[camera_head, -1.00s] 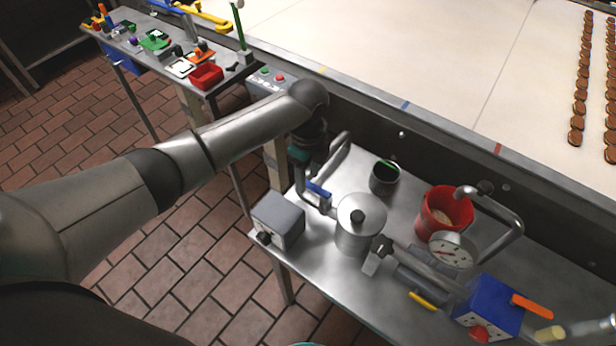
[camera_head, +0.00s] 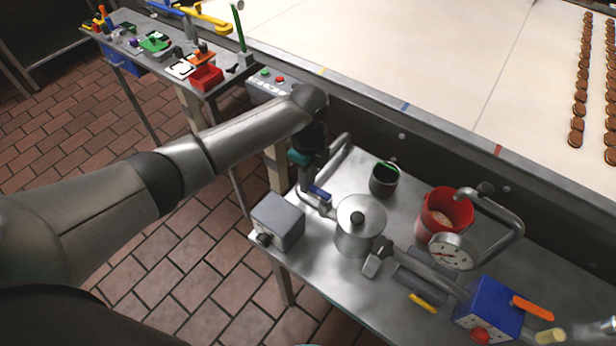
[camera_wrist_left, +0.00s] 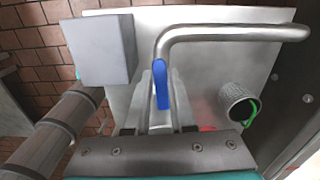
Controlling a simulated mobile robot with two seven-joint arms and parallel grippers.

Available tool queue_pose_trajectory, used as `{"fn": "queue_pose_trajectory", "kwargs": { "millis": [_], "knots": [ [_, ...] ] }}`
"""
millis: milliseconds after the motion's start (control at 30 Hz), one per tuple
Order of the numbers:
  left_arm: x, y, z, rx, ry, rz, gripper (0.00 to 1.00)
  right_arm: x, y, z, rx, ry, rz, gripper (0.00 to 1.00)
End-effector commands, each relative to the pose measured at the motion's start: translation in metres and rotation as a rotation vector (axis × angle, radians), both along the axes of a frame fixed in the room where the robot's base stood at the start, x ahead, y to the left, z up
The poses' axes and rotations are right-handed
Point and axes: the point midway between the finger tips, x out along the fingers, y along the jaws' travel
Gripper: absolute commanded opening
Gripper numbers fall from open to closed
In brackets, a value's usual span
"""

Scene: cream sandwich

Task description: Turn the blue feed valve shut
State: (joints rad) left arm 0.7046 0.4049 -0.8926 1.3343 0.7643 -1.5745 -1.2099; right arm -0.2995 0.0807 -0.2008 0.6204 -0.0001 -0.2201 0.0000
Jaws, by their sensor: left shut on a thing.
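The blue feed valve handle (camera_head: 320,193) sits on the bent steel pipe beside the steel pot (camera_head: 360,222). In the left wrist view the blue handle (camera_wrist_left: 162,85) stands between my left fingers, and the pipe (camera_wrist_left: 230,33) bends off to the right. My left gripper (camera_head: 307,187) reaches down to the handle from above, and in the wrist view the left gripper (camera_wrist_left: 161,95) is shut on it. Part of the handle is hidden by the gripper in the head view. My right gripper is out of view.
A grey box (camera_head: 277,221) stands left of the pot. A dark cup (camera_head: 384,180), red bucket (camera_head: 432,222), round gauge (camera_head: 452,252) and blue box with orange lever (camera_head: 488,305) stand on the steel bench. The conveyor (camera_head: 400,50) runs behind.

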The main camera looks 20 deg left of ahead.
Motion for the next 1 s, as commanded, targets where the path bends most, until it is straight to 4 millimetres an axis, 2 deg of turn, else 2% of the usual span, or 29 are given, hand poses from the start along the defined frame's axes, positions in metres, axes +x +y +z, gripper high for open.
{"fn": "queue_pose_trajectory", "kwargs": {
  "millis": [267,467,667,1000],
  "knots": [
    [0.0,0.0,0.0,0.0,0.001,0.002,0.0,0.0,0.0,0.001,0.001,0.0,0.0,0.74],
    [-0.003,0.001,0.002,0.0,0.002,0.044,0.0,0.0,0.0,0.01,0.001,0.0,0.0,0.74],
    [-0.009,0.001,0.004,-0.001,0.004,0.156,0.0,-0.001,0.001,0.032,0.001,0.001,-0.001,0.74],
    [-0.024,0.0,0.005,-0.001,0.005,0.463,0.0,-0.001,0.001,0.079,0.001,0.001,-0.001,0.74]
  ]
}}
